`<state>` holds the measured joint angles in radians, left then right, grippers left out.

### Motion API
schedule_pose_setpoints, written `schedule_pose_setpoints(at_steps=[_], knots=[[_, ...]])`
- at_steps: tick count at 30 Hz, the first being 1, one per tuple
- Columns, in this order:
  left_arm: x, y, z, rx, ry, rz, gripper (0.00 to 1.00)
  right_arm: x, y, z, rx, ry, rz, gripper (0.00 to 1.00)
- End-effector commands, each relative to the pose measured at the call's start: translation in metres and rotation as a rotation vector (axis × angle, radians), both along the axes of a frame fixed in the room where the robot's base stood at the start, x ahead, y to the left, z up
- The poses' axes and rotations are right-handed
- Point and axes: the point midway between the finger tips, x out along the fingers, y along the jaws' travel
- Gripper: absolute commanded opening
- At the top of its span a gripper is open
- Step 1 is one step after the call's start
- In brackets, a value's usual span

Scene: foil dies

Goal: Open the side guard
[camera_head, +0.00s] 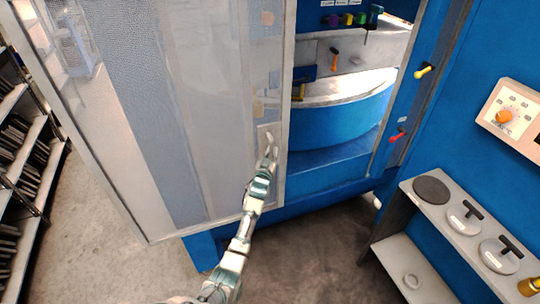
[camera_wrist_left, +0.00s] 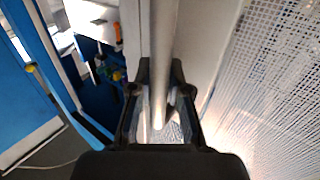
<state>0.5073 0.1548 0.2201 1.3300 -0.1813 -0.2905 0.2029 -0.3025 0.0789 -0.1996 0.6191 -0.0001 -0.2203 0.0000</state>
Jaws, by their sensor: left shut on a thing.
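The side guard (camera_head: 190,110) is a tall pale mesh panel at the left of the blue machine in the head view. It stands partly aside, with the machine's opening showing to its right. In the left wrist view its mesh (camera_wrist_left: 265,90) fills the right side. My left gripper (camera_head: 270,152) is at the guard's handle near the panel's right edge. In the left wrist view the gripper (camera_wrist_left: 160,105) has its fingers on both sides of the pale bar of the handle (camera_wrist_left: 163,50) and is shut on it. My right gripper is not in view.
Inside the opening is a blue round drum (camera_head: 345,120) with tools above it. Yellow and red knobs (camera_head: 398,136) stick out of the right post. A grey shelf (camera_head: 450,225) with round lidded discs stands at the lower right. A rack (camera_head: 25,150) stands at the far left. Grey floor lies between.

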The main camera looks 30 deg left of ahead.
Motion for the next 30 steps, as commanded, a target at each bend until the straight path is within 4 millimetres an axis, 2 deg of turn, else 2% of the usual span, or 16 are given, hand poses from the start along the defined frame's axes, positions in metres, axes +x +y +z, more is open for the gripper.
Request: schedule_pose_setpoints(at_steps=[14,15,17,26,30], knots=[[0.000,0.004,0.000,-0.001,0.000,0.002,0.00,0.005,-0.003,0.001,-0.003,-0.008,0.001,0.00],[0.000,0.004,0.000,-0.001,0.000,0.002,0.27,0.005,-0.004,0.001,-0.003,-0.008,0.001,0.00],[-0.001,0.004,0.000,-0.001,-0.001,0.001,0.42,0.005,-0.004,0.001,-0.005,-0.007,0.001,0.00],[-0.001,0.003,0.000,-0.002,-0.002,0.001,0.43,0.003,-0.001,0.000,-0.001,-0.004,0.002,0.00],[-0.010,0.000,-0.001,-0.002,-0.002,0.000,0.43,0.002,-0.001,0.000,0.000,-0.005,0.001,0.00]])
